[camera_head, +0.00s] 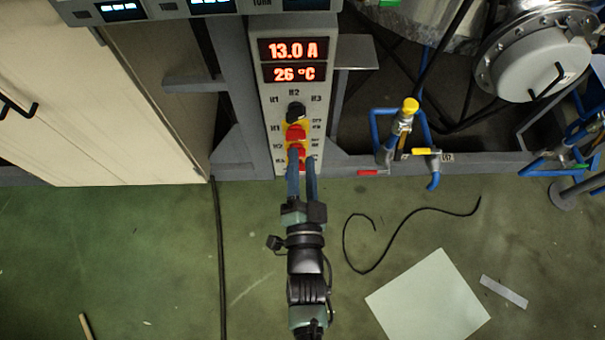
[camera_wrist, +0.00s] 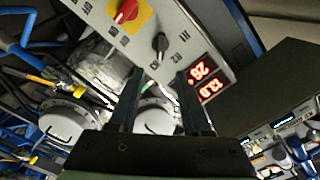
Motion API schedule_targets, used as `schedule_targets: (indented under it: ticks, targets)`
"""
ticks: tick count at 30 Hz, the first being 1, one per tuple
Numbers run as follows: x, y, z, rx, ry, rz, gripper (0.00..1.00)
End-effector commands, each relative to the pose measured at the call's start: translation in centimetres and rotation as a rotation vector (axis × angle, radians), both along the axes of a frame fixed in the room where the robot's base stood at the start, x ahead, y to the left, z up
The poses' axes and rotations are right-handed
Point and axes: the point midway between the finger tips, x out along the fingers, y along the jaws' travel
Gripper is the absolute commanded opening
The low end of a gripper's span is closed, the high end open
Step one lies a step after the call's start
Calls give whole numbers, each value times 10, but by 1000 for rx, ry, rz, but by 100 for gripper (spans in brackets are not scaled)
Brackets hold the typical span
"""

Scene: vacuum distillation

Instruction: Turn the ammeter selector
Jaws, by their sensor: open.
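The ammeter selector (camera_head: 296,112) is a small black knob on a tall grey panel (camera_head: 263,45), below the red displays, with H1, H2 and H3 marked around it. It also shows in the wrist view (camera_wrist: 160,43), just beyond the fingertips and roughly in line with the gap between them. My gripper (camera_head: 301,152) is open and empty. In the head view its fingers overlap the lower panel, below the selector. In the wrist view the two fingers (camera_wrist: 160,74) stand apart. I see no contact with the knob.
A red knob on a yellow plate (camera_head: 296,132) sits right below the selector. The displays (camera_head: 294,50) read 13.0 A and 26 °C. Blue pipes with a yellow valve (camera_head: 410,106) stand to the right, a cream cabinet (camera_head: 95,100) to the left. A pale sheet (camera_head: 428,300) lies on the floor.

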Motion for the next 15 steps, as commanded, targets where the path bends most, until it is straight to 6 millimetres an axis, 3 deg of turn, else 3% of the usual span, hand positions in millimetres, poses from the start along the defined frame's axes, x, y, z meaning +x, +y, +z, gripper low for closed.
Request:
schedule_targets:
  ticks: [6, 15]
  targets:
    - [-26, 0, 0, 2, 1, 0, 49]
    - [-31, 0, 0, 2, -1, 0, 49]
